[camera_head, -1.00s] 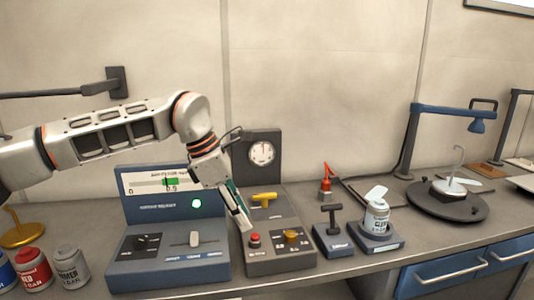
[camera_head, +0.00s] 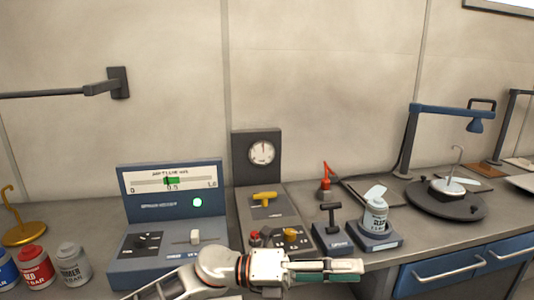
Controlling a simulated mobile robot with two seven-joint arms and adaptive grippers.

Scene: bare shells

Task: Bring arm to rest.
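My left arm lies low across the bottom of the head view, in front of the bench consoles. Its gripper (camera_head: 345,270) points right, with pale fingers and teal pads seen from the side. I cannot tell whether the fingers are apart or closed, and no held object is visible. The gripper is in front of the grey control box (camera_head: 285,212) and hides its lower front. The arm also covers the lower front of the blue console (camera_head: 135,252). My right gripper is not in view.
The grey box carries a yellow handle (camera_head: 264,196), a red button (camera_head: 255,236) and a dial gauge (camera_head: 262,152) behind. A small lever box (camera_head: 332,240) and a can on a stand (camera_head: 375,218) are to the right. Paint cans (camera_head: 72,264) stand at left.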

